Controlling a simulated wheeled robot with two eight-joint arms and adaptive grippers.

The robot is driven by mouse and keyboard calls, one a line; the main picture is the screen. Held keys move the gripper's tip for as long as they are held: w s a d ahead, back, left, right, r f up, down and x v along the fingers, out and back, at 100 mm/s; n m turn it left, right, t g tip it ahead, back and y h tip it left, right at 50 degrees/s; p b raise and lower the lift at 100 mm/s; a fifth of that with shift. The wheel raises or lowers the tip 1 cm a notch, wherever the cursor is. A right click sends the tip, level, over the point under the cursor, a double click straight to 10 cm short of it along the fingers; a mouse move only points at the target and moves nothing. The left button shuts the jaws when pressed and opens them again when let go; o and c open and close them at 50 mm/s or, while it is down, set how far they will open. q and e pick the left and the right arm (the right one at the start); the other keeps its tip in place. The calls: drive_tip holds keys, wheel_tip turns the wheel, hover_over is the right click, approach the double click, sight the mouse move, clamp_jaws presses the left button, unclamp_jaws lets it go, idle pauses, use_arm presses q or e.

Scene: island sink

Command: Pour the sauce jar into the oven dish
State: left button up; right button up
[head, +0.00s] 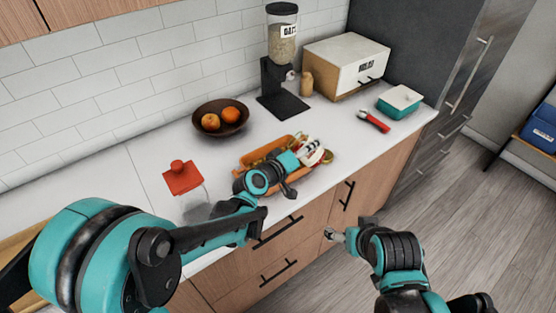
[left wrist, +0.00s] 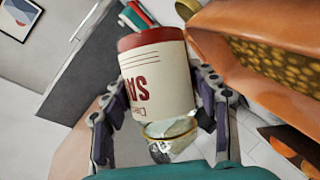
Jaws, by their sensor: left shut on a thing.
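The orange oven dish (head: 242,165) sits on the white counter near its front edge, with yellow-brown food in it. It also shows at the upper right of the left wrist view (left wrist: 222,25). My left gripper (head: 310,150) is over the right part of the dish. In the left wrist view the sauce jar (left wrist: 158,80), with a cream label, red lettering and a red band at its far end, is between the two fingers, gripped and tilted. My right gripper (head: 335,236) is in front of the counter, away from the dish.
A fruit bowl (head: 222,131), a dispenser (head: 281,60), a white bread box (head: 345,65) and a teal box (head: 399,101) stand behind and to the right. A red-lidded glass container (head: 183,178) stands left of the dish. A red-handled tool (head: 373,121) lies right.

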sight(296, 145)
use_arm(q)
drive_tip(key=shift+n+h, duration=0.5)
drive_tip(key=shift+n, duration=0.2)
drive_tip(key=shift+f+n+b, duration=0.2)
drive_tip(key=shift+n+b, duration=0.4)
drive_tip(key=shift+b, duration=0.15)
drive_tip(key=shift+w+a+f+n+h+b, duration=0.3)
drive_tip(key=shift+a+n+h+b, duration=0.35)
drive_tip(key=shift+b, duration=0.3)
drive_tip(key=shift+d+r, duration=0.1)
drive_tip(key=shift+r, duration=0.15)
drive_tip(key=shift+r+n+t+h, duration=0.3)
drive_tip(key=shift+r+n+h, duration=0.05)
drive_tip(key=shift+n, duration=0.4)
drive_tip(key=shift+w+a+f+n+b, duration=0.1)
drive_tip(key=shift+a+f+n+b, duration=0.25)
drive_tip(key=shift+n+b, duration=0.65)
drive_tip(key=shift+w+a+r+n+t+h+b, duration=0.1)
drive_tip(key=shift+a+r+n+t+h+b, duration=0.25)
drive_tip(key=shift+n, duration=0.3)
drive_tip(key=shift+w+a+r+n+t+h+b, duration=0.15)
drive_tip(key=shift+a+r+n+t+b, duration=0.15)
drive_tip(key=shift+r+n+b, duration=0.3)
idle(2.4)
